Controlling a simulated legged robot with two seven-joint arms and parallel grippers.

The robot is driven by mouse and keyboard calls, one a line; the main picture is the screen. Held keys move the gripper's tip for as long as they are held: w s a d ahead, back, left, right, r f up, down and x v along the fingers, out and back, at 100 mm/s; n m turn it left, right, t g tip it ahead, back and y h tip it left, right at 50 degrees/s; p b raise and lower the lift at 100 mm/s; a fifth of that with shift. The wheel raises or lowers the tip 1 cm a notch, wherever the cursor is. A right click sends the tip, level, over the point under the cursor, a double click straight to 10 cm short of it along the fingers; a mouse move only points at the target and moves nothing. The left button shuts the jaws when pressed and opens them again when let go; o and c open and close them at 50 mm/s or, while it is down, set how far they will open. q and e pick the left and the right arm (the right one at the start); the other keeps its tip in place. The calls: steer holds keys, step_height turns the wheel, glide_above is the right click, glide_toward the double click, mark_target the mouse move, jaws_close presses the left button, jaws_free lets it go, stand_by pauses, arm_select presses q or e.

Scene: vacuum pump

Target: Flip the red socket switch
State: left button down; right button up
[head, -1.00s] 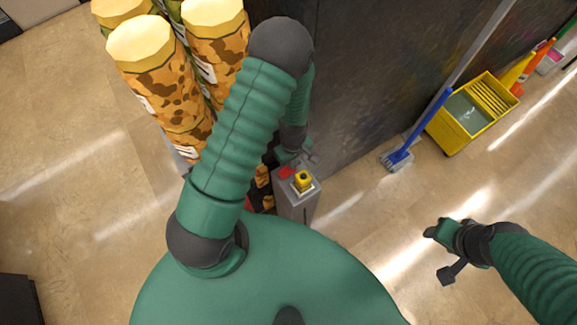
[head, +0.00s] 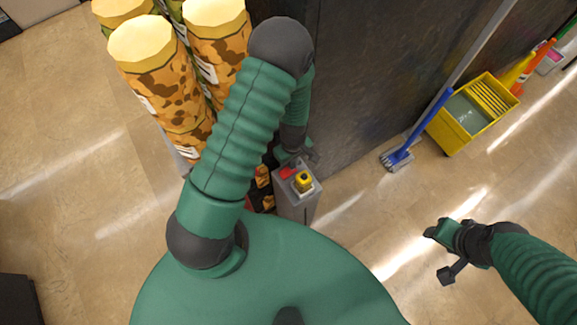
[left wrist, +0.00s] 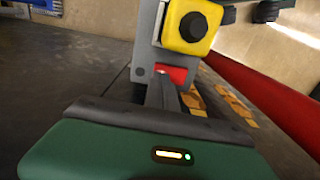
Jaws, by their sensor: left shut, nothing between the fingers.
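The red socket switch (head: 289,173) sits on top of a grey box (head: 296,207), beside a yellow block with a dark round button (head: 304,181). In the left wrist view the red switch (left wrist: 176,74) lies just below the yellow block (left wrist: 192,26), partly hidden behind my fingers. My left gripper (head: 308,155) is shut and empty, and its fingertips (left wrist: 164,76) overlap the red switch in that view. I cannot tell whether they touch it.
A dark wall panel (head: 375,80) stands close behind the box. Tall brown-patterned rolls (head: 165,85) stand at the left. A blue brush (head: 397,158) and a yellow mop bucket (head: 473,112) are at the right. The floor between them and me is clear.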

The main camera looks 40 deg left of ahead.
arm_select(q)
steer(key=shift+f+b, duration=0.65)
steer(key=shift+f, duration=0.3)
stand_by(0.7)
steer(key=shift+r, duration=0.15)
step_height(320, 180, up, 7)
steer(key=p, duration=0.6)
steer(key=shift+p, duration=0.35)
steer(key=s+d+r+m+t, duration=0.1)
steer(key=s+d+r+m, duration=0.1)
steer(key=r+m, duration=0.4)
steer(key=s+d+r+m+t, duration=0.1)
steer(key=r+m, duration=0.6)
steer(key=r, duration=0.8)
steer(key=shift+s+d+r+m+t, duration=0.3)
steer(key=shift+s+d+r, duration=0.1)
steer(key=shift+s+d, duration=0.35)
